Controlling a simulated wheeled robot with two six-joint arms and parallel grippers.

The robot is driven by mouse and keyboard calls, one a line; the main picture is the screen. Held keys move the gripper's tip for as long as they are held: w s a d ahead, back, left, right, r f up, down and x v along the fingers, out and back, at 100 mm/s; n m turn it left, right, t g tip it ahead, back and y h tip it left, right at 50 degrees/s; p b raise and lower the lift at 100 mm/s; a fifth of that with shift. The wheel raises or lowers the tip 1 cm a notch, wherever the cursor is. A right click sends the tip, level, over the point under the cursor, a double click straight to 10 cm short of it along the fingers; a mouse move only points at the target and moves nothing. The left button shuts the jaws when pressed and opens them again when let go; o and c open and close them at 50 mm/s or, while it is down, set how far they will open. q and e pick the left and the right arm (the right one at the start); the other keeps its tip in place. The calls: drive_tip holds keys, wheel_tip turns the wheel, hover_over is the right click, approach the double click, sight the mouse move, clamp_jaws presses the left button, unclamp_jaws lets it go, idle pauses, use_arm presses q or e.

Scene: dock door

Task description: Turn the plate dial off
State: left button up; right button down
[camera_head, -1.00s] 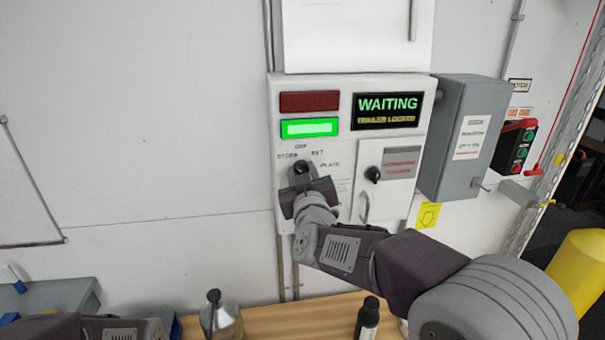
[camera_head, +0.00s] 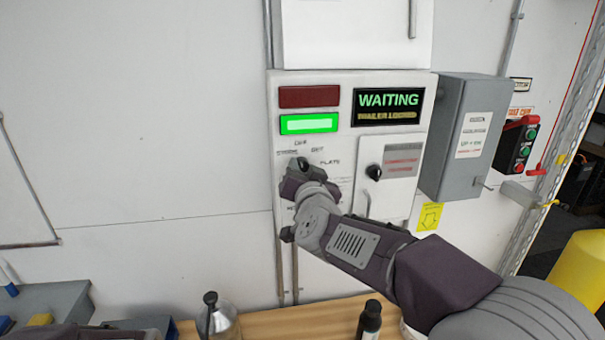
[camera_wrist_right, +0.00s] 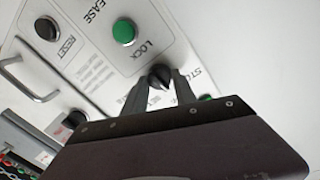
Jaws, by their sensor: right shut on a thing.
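The plate dial (camera_head: 297,165) is a small black knob on the left of a white control panel (camera_head: 343,95). Small printed labels surround it; one to its right reads PLATE. My right gripper (camera_wrist_right: 160,84) is shut on the dial, with a finger on each side of the black knob (camera_wrist_right: 158,74) in the right wrist view. In the head view the dark gripper body (camera_head: 305,185) covers the panel just below the dial. The dial's exact pointer direction is hard to read. My left gripper is not clearly visible.
The panel has a lit green lamp (camera_head: 309,124), a dark red lamp (camera_head: 309,97) and a WAITING display (camera_head: 388,106). A grey box (camera_head: 465,135) juts out at right. Bottles (camera_head: 369,320) stand on the wooden bench (camera_head: 285,318) below.

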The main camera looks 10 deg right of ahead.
drive_tip(key=shift+f+m, duration=0.15)
drive_tip(key=shift+m, duration=0.45)
drive_tip(key=c, duration=1)
unclamp_jaws()
drive_tip(key=shift+s, duration=0.1)
drive_tip(key=shift+s, duration=0.1)
drive_tip(key=s, duration=0.8)
drive_tip(key=shift+s+a+r, duration=0.2)
drive_tip(key=shift+s+r, duration=0.1)
drive_tip(key=shift+s, duration=0.05)
